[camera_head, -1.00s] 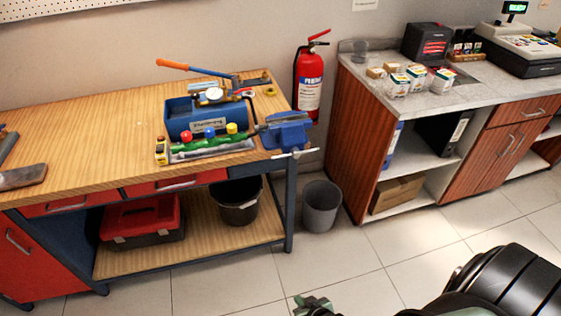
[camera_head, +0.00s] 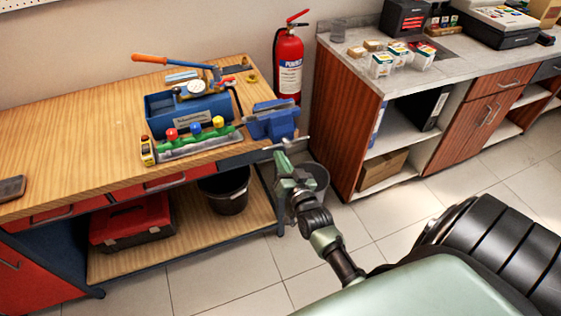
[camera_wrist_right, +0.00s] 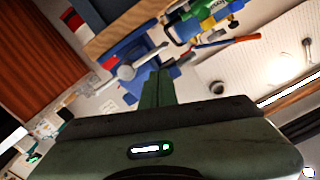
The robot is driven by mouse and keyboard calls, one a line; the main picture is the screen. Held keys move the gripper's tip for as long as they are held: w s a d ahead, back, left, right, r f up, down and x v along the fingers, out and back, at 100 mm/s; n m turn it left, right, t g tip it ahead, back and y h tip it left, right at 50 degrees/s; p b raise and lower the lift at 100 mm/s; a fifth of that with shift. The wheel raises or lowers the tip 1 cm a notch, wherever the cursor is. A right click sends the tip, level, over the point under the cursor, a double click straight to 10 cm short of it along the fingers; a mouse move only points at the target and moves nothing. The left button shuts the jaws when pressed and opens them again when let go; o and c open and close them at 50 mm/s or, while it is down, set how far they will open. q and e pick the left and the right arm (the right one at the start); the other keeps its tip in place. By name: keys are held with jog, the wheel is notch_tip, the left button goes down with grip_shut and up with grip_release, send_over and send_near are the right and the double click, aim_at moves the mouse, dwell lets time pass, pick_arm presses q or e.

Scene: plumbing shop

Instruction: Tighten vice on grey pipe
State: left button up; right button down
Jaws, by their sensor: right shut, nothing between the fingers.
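The blue vice (camera_head: 272,124) is mounted at the right front corner of the wooden workbench (camera_head: 100,125). Its pale metal handle bar (camera_head: 287,144) sticks out below the front. A grey piece shows at the vice jaws, but I cannot clearly tell the grey pipe from the jaws. My right gripper (camera_head: 281,160) is just below and in front of the vice, near the handle. In the wrist view the right fingers (camera_wrist_right: 157,86) are shut and empty, with the handle and its hub (camera_wrist_right: 126,73) just left of the tips and the blue vice (camera_wrist_right: 136,48) beyond. My left gripper is out of view.
A blue pump with a gauge (camera_head: 190,108) and a green manifold with coloured knobs (camera_head: 197,140) stand left of the vice. A grey bin (camera_head: 318,185) is behind my right arm. A fire extinguisher (camera_head: 288,65) hangs behind. A counter (camera_head: 440,70) stands right; the floor between is clear.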

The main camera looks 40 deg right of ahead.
aim_at(273, 146)
jog(key=shift+b+x, duration=1.35)
jog(key=shift+x, duration=1.6)
jog(key=shift+f, duration=0.15)
